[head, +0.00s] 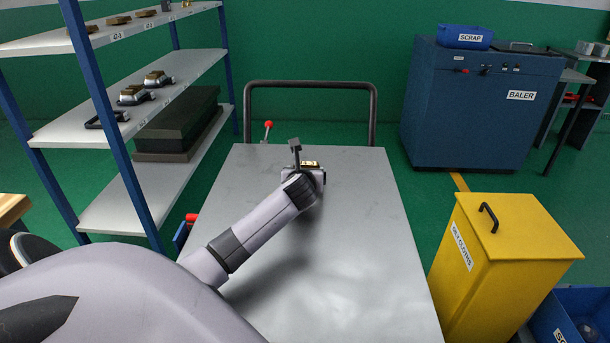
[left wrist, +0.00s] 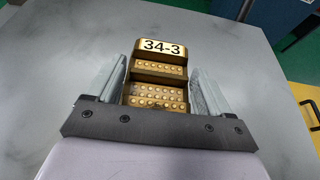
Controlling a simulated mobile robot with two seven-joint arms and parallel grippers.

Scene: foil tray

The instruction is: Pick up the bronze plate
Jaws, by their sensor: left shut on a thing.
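The bronze plate (left wrist: 158,72) is a stepped block with rows of small studs and a white label reading 34-3. In the left wrist view it sits between the two grey fingers of my left gripper (left wrist: 163,85), which is shut on it. In the head view only a small golden part of the plate (head: 311,164) shows beyond my left wrist, near the far end of the grey table. I cannot tell whether it touches the tabletop. My right gripper is not in view.
The grey table top (head: 350,250) is otherwise bare, with a dark rail (head: 310,84) at its far end. A shelf rack (head: 140,100) with metal parts stands left. A yellow bin (head: 500,260) stands right, a blue baler (head: 475,110) behind.

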